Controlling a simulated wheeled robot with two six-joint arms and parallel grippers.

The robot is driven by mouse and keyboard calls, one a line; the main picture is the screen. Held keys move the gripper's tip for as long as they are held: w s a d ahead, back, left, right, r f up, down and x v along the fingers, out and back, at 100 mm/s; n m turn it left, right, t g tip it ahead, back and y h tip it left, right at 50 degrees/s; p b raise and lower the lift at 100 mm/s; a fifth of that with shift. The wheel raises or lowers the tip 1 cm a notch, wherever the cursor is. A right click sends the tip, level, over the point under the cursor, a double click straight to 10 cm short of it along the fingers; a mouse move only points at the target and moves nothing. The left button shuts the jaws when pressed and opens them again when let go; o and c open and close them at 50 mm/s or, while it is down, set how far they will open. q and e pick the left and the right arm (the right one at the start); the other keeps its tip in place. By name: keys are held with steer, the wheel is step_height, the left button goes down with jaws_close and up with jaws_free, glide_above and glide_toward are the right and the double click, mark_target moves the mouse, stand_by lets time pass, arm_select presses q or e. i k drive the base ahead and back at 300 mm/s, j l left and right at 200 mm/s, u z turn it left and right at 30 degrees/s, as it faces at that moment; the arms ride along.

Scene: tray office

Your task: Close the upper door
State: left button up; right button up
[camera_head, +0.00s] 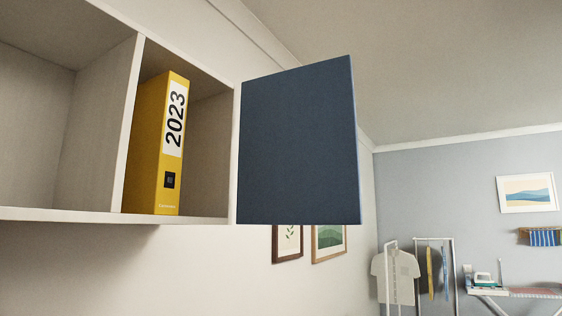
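The upper door (297,150) is a flat dark blue panel. It stands open, swung out at the right side of the white wall cabinet (190,219). The compartment beside it is uncovered and holds a yellow binder (148,140) labelled 2023, standing upright at the compartment's left side. Another cabinet compartment on the left is open and looks empty. No handle shows on the visible face of the door. Neither of my grippers is in view.
Two framed pictures (287,243) hang on the wall below and behind the door. A clothes rack (434,262) with a grey shirt and an ironing board (520,293) stand far off at the right. The space in front of the cabinet looks clear.

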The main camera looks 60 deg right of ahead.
mark_target(299, 156)
steer(key=l+u, duration=0.1)
steer(key=l, duration=0.4)
steer(key=k+l, duration=0.1)
steer(key=l, duration=0.35)
steer(key=l+u, duration=0.15)
steer(key=l, duration=0.3)
steer(key=k+l+u, duration=0.1)
steer(key=l, duration=0.4)
steer(key=k+l, duration=0.1)
steer(key=l, duration=0.35)
steer(key=k+l+u, duration=0.15)
steer(key=l, duration=0.75)
steer(key=k+l+u, duration=0.15)
steer(key=l, duration=0.3)
